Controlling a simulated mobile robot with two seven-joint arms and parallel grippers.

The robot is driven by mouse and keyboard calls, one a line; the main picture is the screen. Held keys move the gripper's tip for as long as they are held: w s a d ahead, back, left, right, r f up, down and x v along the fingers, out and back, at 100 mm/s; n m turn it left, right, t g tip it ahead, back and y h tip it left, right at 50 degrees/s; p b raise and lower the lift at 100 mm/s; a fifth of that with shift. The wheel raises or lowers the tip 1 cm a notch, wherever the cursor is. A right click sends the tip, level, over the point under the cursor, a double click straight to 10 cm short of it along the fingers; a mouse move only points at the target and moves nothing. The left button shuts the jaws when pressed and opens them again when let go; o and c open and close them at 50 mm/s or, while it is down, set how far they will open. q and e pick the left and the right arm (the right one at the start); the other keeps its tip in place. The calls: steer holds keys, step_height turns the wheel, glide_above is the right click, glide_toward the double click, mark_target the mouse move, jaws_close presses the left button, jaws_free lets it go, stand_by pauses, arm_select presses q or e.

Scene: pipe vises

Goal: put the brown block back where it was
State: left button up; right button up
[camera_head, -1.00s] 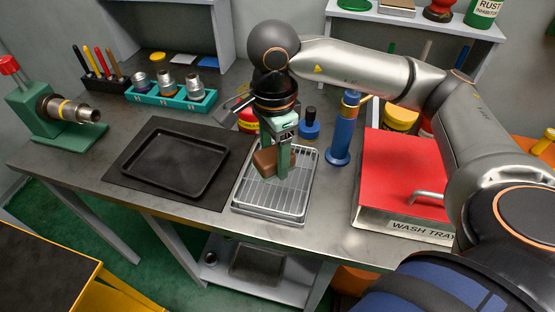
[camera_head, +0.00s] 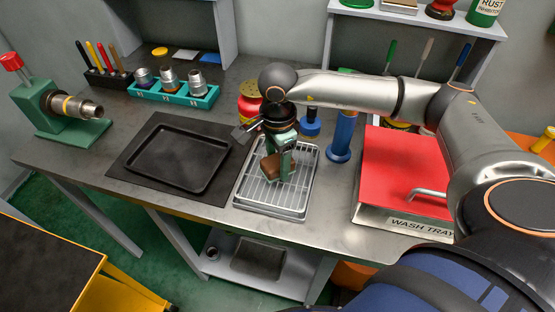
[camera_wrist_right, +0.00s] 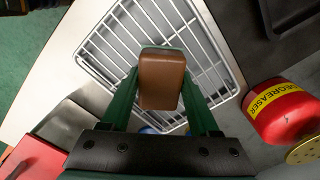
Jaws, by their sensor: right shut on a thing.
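The brown block (camera_head: 270,166) is held between the green fingers of my right gripper (camera_head: 279,170), over the wire rack in the metal tray (camera_head: 273,208). In the right wrist view the block (camera_wrist_right: 161,80) sits between the fingertips of the gripper (camera_wrist_right: 160,90), with the wire rack (camera_wrist_right: 108,40) behind it. The head view does not clearly show whether the block touches the rack. My left gripper is not in view.
A black tray (camera_head: 177,158) on a dark mat lies left of the rack. A blue cylinder (camera_head: 341,137) and the red-lidded wash tray (camera_head: 402,170) stand to the right. A red degreaser can (camera_wrist_right: 283,108) is close to the rack. The table's front edge is near.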

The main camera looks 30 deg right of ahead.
mark_target(278, 160)
steer(key=shift+f, duration=0.15)
steer(key=o, duration=1.5)
steer(key=shift+c, duration=0.2)
step_height(278, 160, up, 12)
steer(key=shift+r+b, duration=0.2)
steer(key=shift+b, duration=0.2)
